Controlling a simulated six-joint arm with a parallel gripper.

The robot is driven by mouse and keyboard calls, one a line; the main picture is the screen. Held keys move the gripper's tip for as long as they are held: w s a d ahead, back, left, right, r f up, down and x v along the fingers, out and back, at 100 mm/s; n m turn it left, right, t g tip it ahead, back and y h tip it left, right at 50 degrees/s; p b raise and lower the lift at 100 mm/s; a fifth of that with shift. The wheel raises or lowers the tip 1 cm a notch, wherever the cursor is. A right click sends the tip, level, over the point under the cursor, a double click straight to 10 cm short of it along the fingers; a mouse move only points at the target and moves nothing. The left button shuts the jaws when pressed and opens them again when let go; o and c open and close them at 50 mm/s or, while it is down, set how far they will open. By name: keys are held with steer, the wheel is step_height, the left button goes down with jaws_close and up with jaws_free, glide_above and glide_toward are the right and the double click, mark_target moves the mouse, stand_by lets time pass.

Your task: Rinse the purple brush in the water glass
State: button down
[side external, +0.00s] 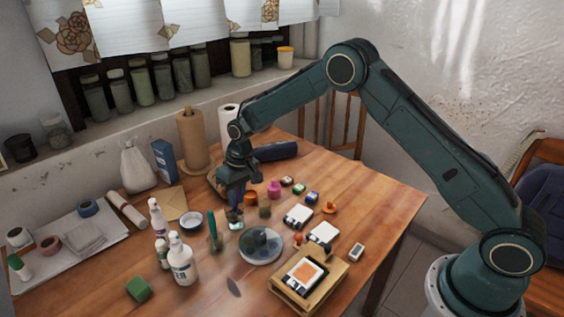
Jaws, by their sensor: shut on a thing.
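My gripper (234,200) points down over the middle of the table and is shut on a slim thing, taken to be the purple brush; its colour is hard to make out at this size. A small clear glass (237,226) with a pale bottom stands directly below the fingertips. The lower end of the held thing is at or inside the glass; I cannot tell how deep. The fingers hide most of the brush and part of the glass rim.
A round palette (261,246) lies just right of the glass. A teal upright thing (214,236) and white bottles (181,259) stand to the left. A brownish jar (265,210) and pink jar (274,189) are close on the right.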

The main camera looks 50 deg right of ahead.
steer(key=shift+s+d, duration=0.3)
steer(key=shift+a, duration=0.2)
stand_by(0.4)
steer(key=shift+a, duration=0.35)
steer(key=shift+d, duration=0.25)
stand_by(0.4)
steer(key=shift+r, duration=0.15)
steer(key=shift+r, duration=3.6)
steer(key=shift+r, duration=0.15)
steer(key=shift+r, duration=2.35)
